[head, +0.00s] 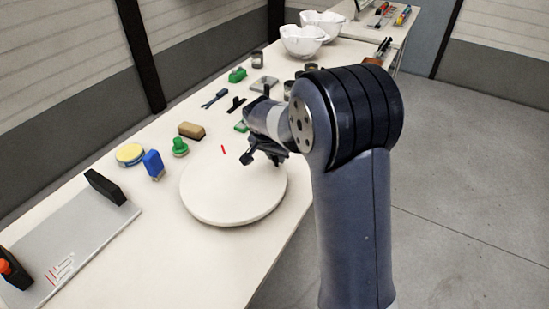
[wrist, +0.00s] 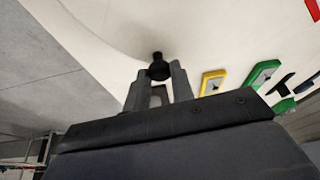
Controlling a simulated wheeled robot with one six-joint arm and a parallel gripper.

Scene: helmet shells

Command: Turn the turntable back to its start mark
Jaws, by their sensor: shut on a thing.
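The turntable (head: 228,195) is a round, pale disc lying flat near the table's front edge. A short red mark (head: 223,149) lies on the table just beyond its far rim; a bit of red also shows in the wrist view (wrist: 313,9). My gripper (head: 262,158) is over the far right part of the disc. In the wrist view my gripper (wrist: 160,78) is shut on a small black knob (wrist: 157,62), which stands on the pale disc surface (wrist: 115,28). My arm hides the knob in the head view. I cannot make out a mark on the disc.
A blue bottle-like object (head: 153,164), a green knobbed piece (head: 180,147), a brown block (head: 191,130) and a yellow round pad (head: 130,154) stand left of and beyond the disc. A grey board (head: 75,250) lies at left. White helmet shells (head: 303,42) stand far back.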

